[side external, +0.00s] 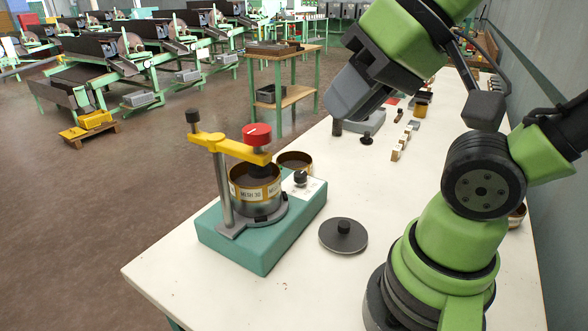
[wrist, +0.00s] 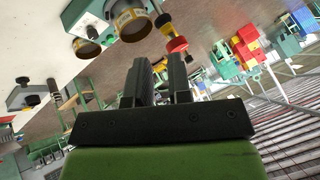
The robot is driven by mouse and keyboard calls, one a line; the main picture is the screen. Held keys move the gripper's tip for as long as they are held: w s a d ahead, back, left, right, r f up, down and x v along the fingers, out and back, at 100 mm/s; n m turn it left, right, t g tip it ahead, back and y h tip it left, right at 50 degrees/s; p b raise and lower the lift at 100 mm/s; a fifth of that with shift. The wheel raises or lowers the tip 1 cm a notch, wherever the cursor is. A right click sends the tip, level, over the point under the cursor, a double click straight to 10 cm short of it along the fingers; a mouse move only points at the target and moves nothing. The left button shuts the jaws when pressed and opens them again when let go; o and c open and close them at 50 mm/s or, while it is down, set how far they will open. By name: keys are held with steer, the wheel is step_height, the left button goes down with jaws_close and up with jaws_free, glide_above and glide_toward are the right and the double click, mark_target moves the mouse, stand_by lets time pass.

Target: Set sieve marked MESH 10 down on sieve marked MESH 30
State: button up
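The sieve marked MESH 30 (side external: 254,193) sits on the shaker (side external: 262,232), under a yellow clamp arm (side external: 225,146) with a red knob (side external: 257,134). It also shows at the top of the wrist view (wrist: 131,22). A second brass-rimmed sieve (side external: 296,158) stands behind it, partly hidden; its marking is not readable. It is also in the wrist view (wrist: 88,46). No MESH 10 label can be read. My gripper (wrist: 159,62) is raised above the table, behind and right of the shaker. Its fingers are apart with nothing between them.
A dark round lid (side external: 343,235) with a knob lies on the white table (side external: 300,290), right of the shaker. Small blocks (side external: 401,143) and other items line the table's far part. The clamp's post (side external: 222,180) stands at the shaker's left.

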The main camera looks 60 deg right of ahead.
steer(key=shift+w, duration=0.1)
steer(key=m+g+h, duration=0.2)
steer(key=m+g, duration=0.5)
steer(key=m, duration=1.6)
glide_above(298, 169)
steer(key=f, duration=1.9)
steer(key=shift+s+d+f, duration=0.2)
steer(key=shift+d+f, duration=0.05)
steer(key=shift+f, duration=0.05)
step_height(298, 169, down, 5)
steer(key=shift+r, duration=0.2)
steer(key=shift+w+a+f, duration=0.1)
steer(key=shift+w+f, duration=0.05)
steer(key=shift+f, duration=1.25)
steer(key=shift+w+a+f, duration=0.1)
steer(key=shift+w+f, duration=0.05)
steer(key=shift+f, duration=1.2)
jaws_close()
